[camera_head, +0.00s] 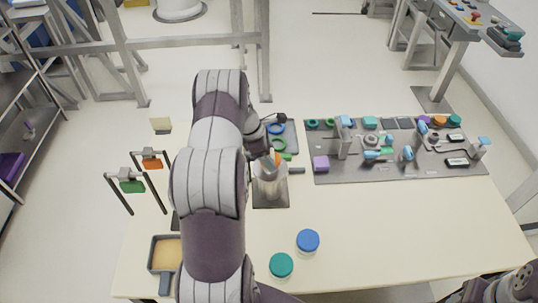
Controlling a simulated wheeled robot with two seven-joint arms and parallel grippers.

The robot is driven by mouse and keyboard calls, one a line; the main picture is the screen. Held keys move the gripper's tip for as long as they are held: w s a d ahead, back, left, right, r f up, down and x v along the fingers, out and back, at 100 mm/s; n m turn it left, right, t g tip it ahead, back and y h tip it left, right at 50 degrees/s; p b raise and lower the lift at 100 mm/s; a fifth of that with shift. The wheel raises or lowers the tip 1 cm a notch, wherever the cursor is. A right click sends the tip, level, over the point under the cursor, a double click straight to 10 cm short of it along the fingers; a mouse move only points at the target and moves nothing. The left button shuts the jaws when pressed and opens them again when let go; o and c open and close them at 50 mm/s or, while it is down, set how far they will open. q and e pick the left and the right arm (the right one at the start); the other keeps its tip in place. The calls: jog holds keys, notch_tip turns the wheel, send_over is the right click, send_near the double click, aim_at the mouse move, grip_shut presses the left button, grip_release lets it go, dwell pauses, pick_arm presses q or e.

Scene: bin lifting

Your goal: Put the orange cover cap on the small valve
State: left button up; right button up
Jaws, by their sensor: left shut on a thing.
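My left arm comes up through the middle of the view. Its gripper (272,158) is over a metallic cylinder on a dark base plate (270,200), near the left end of the grey board. A small orange piece, seemingly the cover cap (277,159), shows at the fingertips, and the gripper is shut on it. The fingers are small and partly hidden by the arm. Whether the cap touches the cylinder top cannot be told. I cannot tell for certain which fitting is the small valve. My right gripper is not in view; part of that arm shows at the bottom right.
A grey board (330,172) with several blue-handled fittings lies at the back right. A tray (290,128) with rings is behind the gripper. Blue (308,240) and teal (281,265) round lids lie in front. A box (158,240) is at left. The front right table is clear.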

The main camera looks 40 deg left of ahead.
pick_arm(q)
jog(key=shift+f, duration=0.2)
dwell(0.3)
jog(key=o, duration=1)
jog(key=shift+o, duration=0.4)
jog(key=shift+r+p, duration=2.6)
jog(key=shift+r, duration=0.65)
